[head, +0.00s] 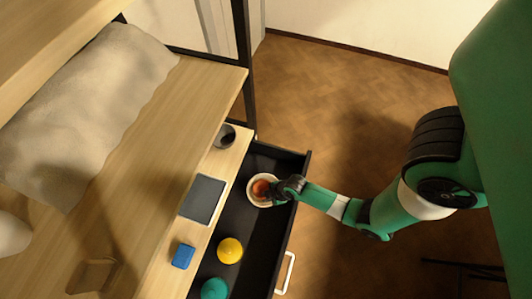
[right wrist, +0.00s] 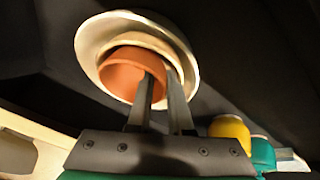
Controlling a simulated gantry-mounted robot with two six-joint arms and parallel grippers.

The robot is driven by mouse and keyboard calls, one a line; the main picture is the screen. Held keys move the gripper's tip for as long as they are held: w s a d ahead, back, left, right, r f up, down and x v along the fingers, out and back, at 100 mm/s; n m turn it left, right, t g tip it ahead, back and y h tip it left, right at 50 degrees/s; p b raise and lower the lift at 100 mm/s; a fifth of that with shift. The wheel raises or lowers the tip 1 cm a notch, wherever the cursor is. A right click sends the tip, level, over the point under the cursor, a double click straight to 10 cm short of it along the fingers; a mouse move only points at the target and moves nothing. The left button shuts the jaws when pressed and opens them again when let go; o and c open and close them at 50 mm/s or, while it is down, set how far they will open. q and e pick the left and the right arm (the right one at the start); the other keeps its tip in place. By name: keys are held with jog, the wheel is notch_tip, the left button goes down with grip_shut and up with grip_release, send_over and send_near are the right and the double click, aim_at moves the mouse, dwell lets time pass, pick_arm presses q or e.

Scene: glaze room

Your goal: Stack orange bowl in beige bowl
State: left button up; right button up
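The orange bowl (head: 261,187) sits inside the pale beige bowl (head: 251,199), near the far end of an open black drawer. In the right wrist view the orange bowl (right wrist: 122,76) is tilted toward the lower side of the beige bowl (right wrist: 92,42), within its rim. My right gripper (head: 274,189) is at the right side of the bowls. In the right wrist view its fingers (right wrist: 160,84) are apart, one over the orange bowl's inside and the other just outside its rim. A gap shows between them. My left gripper is not in view.
The black drawer (head: 240,220) has a white handle (head: 287,272). It also holds a yellow round object (head: 229,250) and a teal one (head: 214,289). A grey slab (head: 203,198), a blue block (head: 182,256) and a dark cup (head: 224,136) rest on the wooden surface beside it.

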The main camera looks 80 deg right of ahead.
jog(key=shift+o, duration=1.1)
jog(key=shift+s, duration=0.1)
jog(key=p+v, duration=0.8)
jog(key=v, duration=0.4)
